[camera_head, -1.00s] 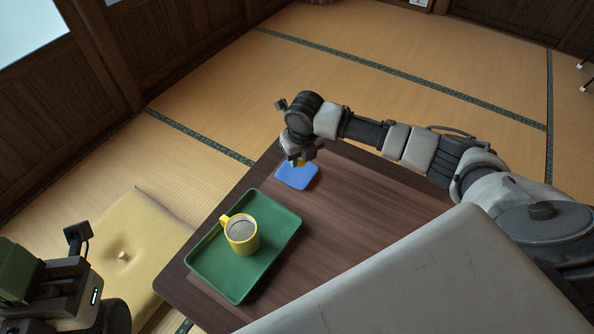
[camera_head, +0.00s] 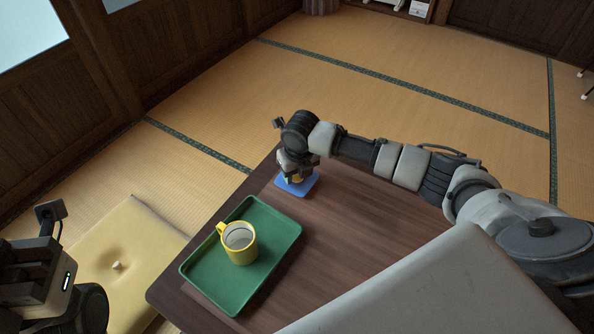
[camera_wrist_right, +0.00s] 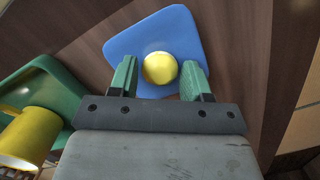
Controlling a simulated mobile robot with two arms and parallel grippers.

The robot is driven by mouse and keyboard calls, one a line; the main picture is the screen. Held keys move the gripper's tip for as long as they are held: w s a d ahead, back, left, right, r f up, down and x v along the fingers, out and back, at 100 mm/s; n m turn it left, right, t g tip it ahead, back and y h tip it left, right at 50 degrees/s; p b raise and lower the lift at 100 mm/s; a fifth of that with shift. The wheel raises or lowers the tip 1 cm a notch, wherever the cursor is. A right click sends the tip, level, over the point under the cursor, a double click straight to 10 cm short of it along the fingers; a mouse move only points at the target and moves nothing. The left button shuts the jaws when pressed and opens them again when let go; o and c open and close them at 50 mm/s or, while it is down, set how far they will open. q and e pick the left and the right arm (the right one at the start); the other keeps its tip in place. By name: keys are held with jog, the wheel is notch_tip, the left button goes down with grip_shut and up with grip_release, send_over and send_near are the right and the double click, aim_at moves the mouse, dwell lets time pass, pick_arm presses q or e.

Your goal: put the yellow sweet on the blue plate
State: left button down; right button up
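The yellow sweet (camera_wrist_right: 160,68) is a small round ball over the blue plate (camera_wrist_right: 120,45), between the two green finger pads of my right gripper (camera_wrist_right: 160,80). Narrow gaps show between the sweet and both pads, so the fingers look open around it. In the head view the right gripper (camera_head: 297,174) points down at the blue plate (camera_head: 308,184) near the table's far edge. The sweet (camera_head: 297,179) shows there only as a small yellow patch, partly hidden by the fingers. My left gripper (camera_head: 30,272) is at the lower left, away from the table; its fingertips are not clear.
A green tray (camera_head: 268,212) with a yellow mug (camera_head: 240,243) stands left of and nearer than the plate. The brown table (camera_head: 350,210) is bare to the right. A pale yellow cushion (camera_head: 140,240) lies on the tatami floor at the left.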

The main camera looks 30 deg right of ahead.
jog(key=shift+o, duration=1)
